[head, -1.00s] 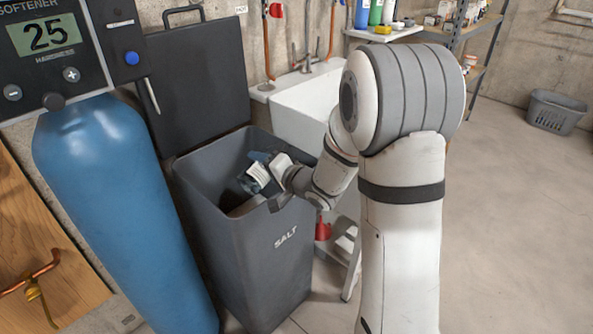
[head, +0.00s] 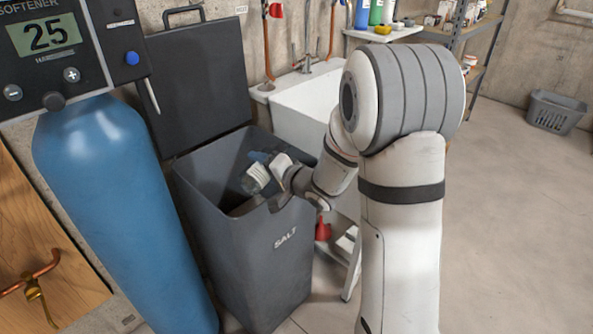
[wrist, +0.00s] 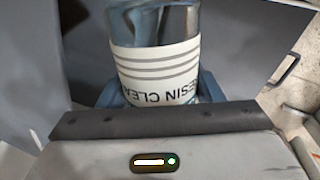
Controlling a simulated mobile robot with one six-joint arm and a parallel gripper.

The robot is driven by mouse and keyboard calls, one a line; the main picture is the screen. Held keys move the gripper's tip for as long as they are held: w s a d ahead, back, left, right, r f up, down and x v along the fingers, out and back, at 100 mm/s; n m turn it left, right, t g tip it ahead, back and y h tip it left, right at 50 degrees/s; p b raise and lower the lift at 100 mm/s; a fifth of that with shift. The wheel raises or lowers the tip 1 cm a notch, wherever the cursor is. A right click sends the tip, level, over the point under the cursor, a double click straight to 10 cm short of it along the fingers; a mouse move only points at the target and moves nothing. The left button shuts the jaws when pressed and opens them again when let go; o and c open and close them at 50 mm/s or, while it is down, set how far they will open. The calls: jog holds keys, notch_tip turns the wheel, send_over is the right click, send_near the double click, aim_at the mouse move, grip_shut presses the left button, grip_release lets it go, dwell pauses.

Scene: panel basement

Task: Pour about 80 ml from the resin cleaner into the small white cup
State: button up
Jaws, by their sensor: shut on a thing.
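The resin cleaner (head: 256,179) is a clear bottle with a white label. In the head view it is held tilted inside the mouth of the grey salt bin (head: 279,262). In the wrist view the resin cleaner (wrist: 158,68) fills the top middle, its label lettering upside down and clear bluish plastic above the label. My gripper (wrist: 158,92) is shut on it, with a blue finger on each side of the label. The bottle's mouth and any flow are not visible. I cannot make out the small white cup; the bin's inside is mostly hidden.
The bin's dark lid (head: 199,82) stands open behind it. A blue tank (head: 118,205) is close on the left. A white sink (head: 306,102) is behind on the right, and a red object (head: 322,231) sits on a white step stool (head: 343,250). Open floor lies to the right.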

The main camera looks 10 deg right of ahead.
jog(key=shift+w+d+f+n+b, duration=0.15)
jog(key=shift+n+b, duration=0.35)
jog(key=shift+b, duration=0.3)
jog(key=n+b, duration=0.1)
jog(key=w+d+n+t+b, duration=0.1)
jog(key=b, duration=0.1)
jog(key=r+n+h+b, duration=0.1)
jog(key=n+b, duration=0.1)
jog(key=shift+w+d+t, duration=0.3)
jog(key=shift+d, duration=0.05)
jog(key=n+b, duration=0.2)
jog(key=b, duration=0.1)
jog(key=shift+r, duration=0.3)
jog(key=n+t+b, duration=0.1)
jog(key=n+b, duration=0.1)
jog(key=b, duration=0.1)
jog(key=n+b, duration=0.2)
jog(key=b, duration=0.3)
jog(key=shift+w+d+n+t, duration=0.1)
jog(key=shift+w+n+t, duration=0.05)
jog(key=shift+n+t, duration=0.2)
jog(key=shift+r+n, duration=0.15)
jog(key=shift+n, duration=0.2)
dwell(0.6)
